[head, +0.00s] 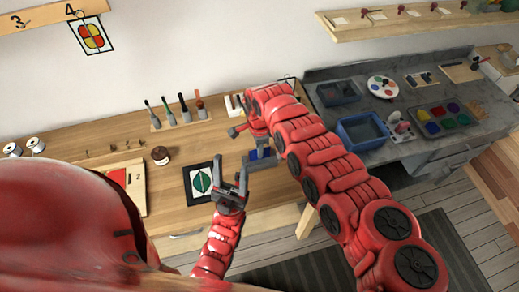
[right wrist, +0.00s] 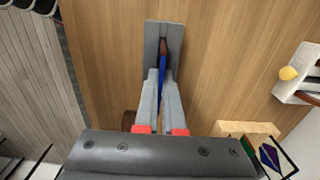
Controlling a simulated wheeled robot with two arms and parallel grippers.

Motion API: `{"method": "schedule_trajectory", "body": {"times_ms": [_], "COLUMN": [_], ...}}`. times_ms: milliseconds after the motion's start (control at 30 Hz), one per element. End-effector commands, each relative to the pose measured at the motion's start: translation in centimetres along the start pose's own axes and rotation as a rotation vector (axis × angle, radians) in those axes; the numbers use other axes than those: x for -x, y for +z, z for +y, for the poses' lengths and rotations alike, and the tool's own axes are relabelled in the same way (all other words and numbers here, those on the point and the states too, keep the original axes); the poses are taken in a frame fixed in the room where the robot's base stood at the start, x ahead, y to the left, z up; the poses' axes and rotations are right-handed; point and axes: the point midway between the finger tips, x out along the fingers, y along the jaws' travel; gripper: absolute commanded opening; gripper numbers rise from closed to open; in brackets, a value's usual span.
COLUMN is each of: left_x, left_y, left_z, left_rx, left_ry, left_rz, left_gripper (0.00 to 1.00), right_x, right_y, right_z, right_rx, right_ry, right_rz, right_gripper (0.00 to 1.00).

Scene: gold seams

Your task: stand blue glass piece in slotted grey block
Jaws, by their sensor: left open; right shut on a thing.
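The blue glass piece (right wrist: 162,72) is seen edge-on in the right wrist view, between the fingers of my right gripper (right wrist: 161,84), which is shut on it. The slotted grey block (right wrist: 151,42) lies just beyond the fingertips on the wooden bench. The piece lines up with the block's slot; I cannot tell whether its edge is in the slot or above it. In the head view a bit of the blue piece (head: 263,153) shows beside my right arm. My left gripper (head: 231,173) is open and empty, close to the left of it.
A card with a green leaf pattern (head: 199,182) lies left of my left gripper. A brown round pot (head: 160,155) and a rack of upright tools (head: 181,116) stand farther left and back. A grey side bench (head: 400,152) with blue bins is at the right.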

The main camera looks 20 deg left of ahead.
Motion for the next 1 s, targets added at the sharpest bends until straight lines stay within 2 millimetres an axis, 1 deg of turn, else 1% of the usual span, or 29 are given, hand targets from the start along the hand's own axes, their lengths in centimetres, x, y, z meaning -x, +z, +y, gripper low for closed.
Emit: {"method": "schedule_trajectory", "body": {"times_ms": [500,1000], "left_x": [1.1,1.1], "left_y": [0.2,0.2], "left_z": [0.1,0.1], "left_rx": [0.000,0.000], "left_ry": [0.000,0.000], "left_rz": [0.000,0.000], "left_gripper": [0.56,0.56], "right_x": [-1.4,-1.5], "right_y": [0.0,0.1], "right_z": [0.0,0.0], "right_rx": [0.001,0.000], "right_ry": [0.000,0.000], "right_rz": [0.000,-0.001], "right_gripper": [0.00,0.00]}}
